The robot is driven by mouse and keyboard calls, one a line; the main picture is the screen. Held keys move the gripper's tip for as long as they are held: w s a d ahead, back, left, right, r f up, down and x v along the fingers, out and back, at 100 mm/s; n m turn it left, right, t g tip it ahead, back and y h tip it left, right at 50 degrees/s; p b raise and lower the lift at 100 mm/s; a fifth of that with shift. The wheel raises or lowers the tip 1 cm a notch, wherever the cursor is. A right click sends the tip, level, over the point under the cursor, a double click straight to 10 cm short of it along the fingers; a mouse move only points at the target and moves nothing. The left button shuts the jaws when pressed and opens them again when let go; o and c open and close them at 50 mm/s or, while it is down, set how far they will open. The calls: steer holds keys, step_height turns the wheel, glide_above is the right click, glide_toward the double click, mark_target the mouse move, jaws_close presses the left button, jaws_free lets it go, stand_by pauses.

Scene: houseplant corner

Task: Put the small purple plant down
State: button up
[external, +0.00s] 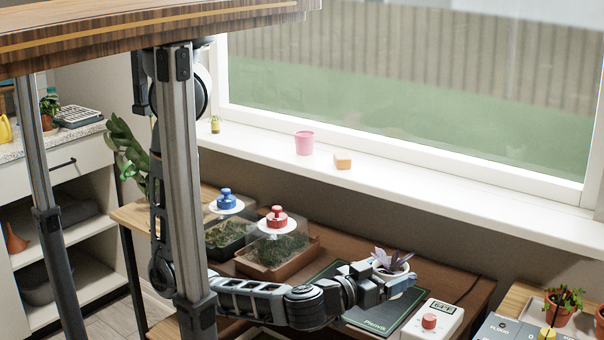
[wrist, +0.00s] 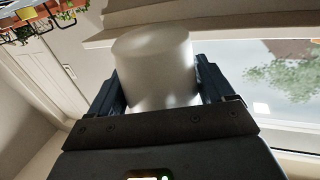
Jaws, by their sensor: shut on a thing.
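The small purple plant (external: 390,260) has pointed purple leaves and stands in a white pot (external: 405,283). My gripper (external: 384,284) is shut on this pot, and the plant is upright. In the wrist view the pale, blurred pot (wrist: 155,68) fills the space between the two dark fingers of my gripper (wrist: 158,85); the leaves do not show there. In the external view the pot appears over the right part of a dark green mat (external: 378,322) on the brown table. I cannot tell whether its bottom touches anything.
A white box with a display and red knob (external: 429,320) stands right of the mat. Two clear-lidded planters, with a blue knob (external: 227,200) and a red knob (external: 277,217), stand left. A pink pot (external: 304,143) and a tan block (external: 343,161) sit on the windowsill (external: 420,187).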

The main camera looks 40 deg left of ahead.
steer(key=s+a+f+n+y, duration=0.1)
steer(key=s+a+y, duration=0.1)
steer(key=s+a, duration=0.25)
steer(key=shift+t, duration=0.3)
steer(key=w+a+f, duration=0.2)
steer(key=w, duration=0.1)
steer(key=w+a+f, duration=0.1)
steer(key=w+f, duration=0.1)
steer(key=w, duration=0.1)
steer(key=w+a+f, duration=0.2)
steer(key=w, duration=0.2)
steer(key=shift+a+f, duration=0.3)
steer(key=shift+a, duration=0.05)
steer(key=shift+f+p, duration=0.35)
steer(key=shift+f, duration=1.75)
steer(key=shift+f+b, duration=0.2)
steer(key=shift+b, duration=0.1)
steer(key=o, duration=1.1)
steer(key=shift+r, duration=0.15)
